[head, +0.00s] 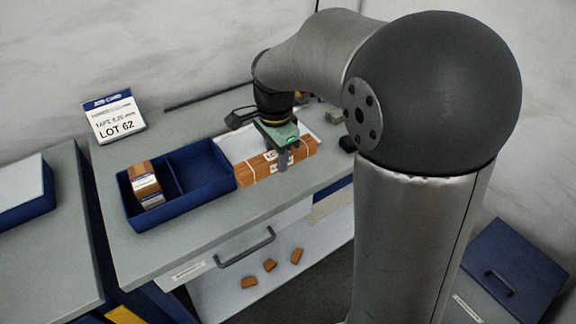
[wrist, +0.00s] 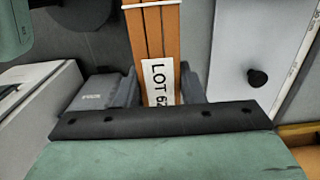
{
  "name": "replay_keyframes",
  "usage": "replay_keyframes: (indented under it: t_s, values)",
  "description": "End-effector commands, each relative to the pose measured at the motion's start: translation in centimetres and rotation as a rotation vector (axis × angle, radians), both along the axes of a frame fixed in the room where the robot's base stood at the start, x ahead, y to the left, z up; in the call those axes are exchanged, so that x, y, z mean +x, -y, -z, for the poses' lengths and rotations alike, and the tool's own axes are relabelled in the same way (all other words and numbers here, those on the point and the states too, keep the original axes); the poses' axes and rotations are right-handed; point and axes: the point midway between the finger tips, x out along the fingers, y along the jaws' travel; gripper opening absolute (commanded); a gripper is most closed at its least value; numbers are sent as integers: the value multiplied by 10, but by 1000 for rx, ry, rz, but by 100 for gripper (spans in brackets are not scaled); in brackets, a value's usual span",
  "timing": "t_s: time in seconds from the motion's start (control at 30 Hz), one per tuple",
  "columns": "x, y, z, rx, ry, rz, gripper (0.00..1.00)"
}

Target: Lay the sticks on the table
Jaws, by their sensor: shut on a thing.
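The sticks (head: 250,171) are an orange-brown bundle with pale ties and a white label. They are in front of a white surface, just right of the blue divided tray (head: 180,208), on or just above the grey table (head: 140,244). I cannot tell whether they touch it. My gripper (head: 282,163) is shut across the bundle towards its right part. The bundle's lower end is hidden by my gripper there.
A "LOT 62" sign (head: 115,117) stands at the back left. The table's front left is clear. Small brown pieces (head: 270,265) lie on a lower white surface near the drawer handle (head: 245,248).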

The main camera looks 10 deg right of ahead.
Motion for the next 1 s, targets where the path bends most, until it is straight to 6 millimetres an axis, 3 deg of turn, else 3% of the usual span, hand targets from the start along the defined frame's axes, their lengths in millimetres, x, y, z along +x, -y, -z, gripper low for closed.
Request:
replay_keyframes:
  t_s: [0.1,0.33,0.63,0.83,1.0]
  values:
    - [18,25,12,-1,-3,6,4]
    - [38,50,52,-1,-2,0,4]
    - [47,62,71,0,0,-1,4]
    - [48,63,100,0,-1,-4,4]
    - [48,63,103,0,2,-4,4]
